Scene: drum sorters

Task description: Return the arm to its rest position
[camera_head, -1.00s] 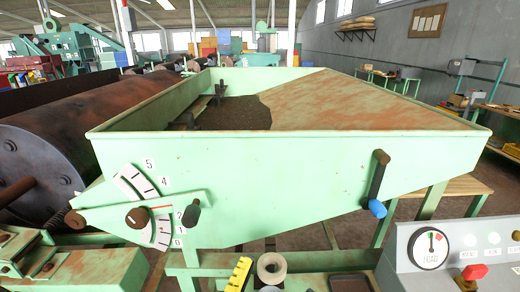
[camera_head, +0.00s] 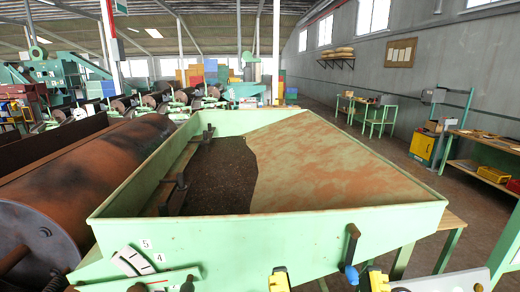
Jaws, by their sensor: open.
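My gripper (camera_head: 328,274) shows only at the bottom edge of the head view, as two yellow and black fingertips set well apart. It is open, and nothing is seen held between the tips. The rest of my arm is below the frame. The fingertips appear in front of the pale green hopper (camera_head: 240,234).
The hopper holds dark grains (camera_head: 218,170) beside a rusty sloping plate (camera_head: 340,165). A large rusty drum (camera_head: 95,165) lies to the left.

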